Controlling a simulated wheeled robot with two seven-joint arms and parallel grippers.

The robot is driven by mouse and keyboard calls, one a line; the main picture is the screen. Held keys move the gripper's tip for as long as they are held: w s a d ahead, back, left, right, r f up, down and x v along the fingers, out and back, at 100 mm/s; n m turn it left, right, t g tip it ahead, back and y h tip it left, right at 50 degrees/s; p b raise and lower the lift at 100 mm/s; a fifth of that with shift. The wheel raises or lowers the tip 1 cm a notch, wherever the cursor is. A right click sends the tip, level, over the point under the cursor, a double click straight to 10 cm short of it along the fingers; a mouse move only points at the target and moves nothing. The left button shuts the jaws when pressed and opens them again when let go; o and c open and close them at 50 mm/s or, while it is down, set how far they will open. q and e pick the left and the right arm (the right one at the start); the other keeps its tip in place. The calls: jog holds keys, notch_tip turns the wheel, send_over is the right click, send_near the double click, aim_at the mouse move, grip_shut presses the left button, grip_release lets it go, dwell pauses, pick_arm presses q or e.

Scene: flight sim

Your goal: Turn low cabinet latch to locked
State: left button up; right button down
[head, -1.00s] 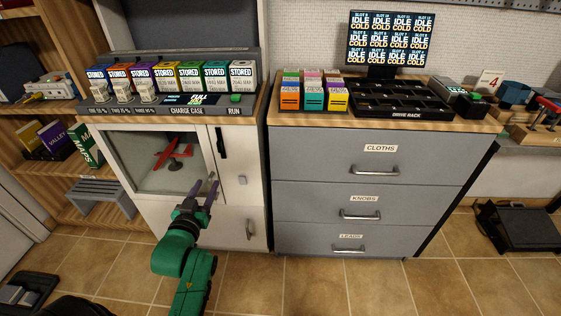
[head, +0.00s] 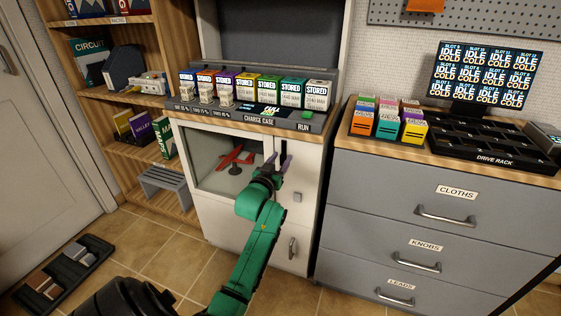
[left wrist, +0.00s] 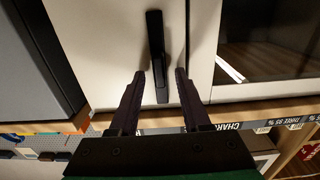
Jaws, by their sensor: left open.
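The low white cabinet (head: 224,220) has a glass-fronted door with a red model plane (head: 236,160) behind it. A black upright lever (head: 284,158) is on the narrow panel right of the glass, and it shows larger in the left wrist view (left wrist: 156,50). A small grey square piece (head: 297,197) and a silver upright handle (head: 292,248) sit lower. Which one is the latch I cannot tell for certain. My left gripper (head: 276,163) is open in front of the black lever. In the left wrist view its fingertips (left wrist: 159,75) stand on either side of the lever; contact is unclear.
The charge case (head: 255,115) with several stored packs stands on the cabinet top, just above my gripper. A grey drawer unit (head: 385,225) stands to the right, with a drive rack (head: 480,145) on it. Wooden shelves (head: 135,185) are at left.

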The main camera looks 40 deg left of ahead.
pick_arm(q)
grip_shut()
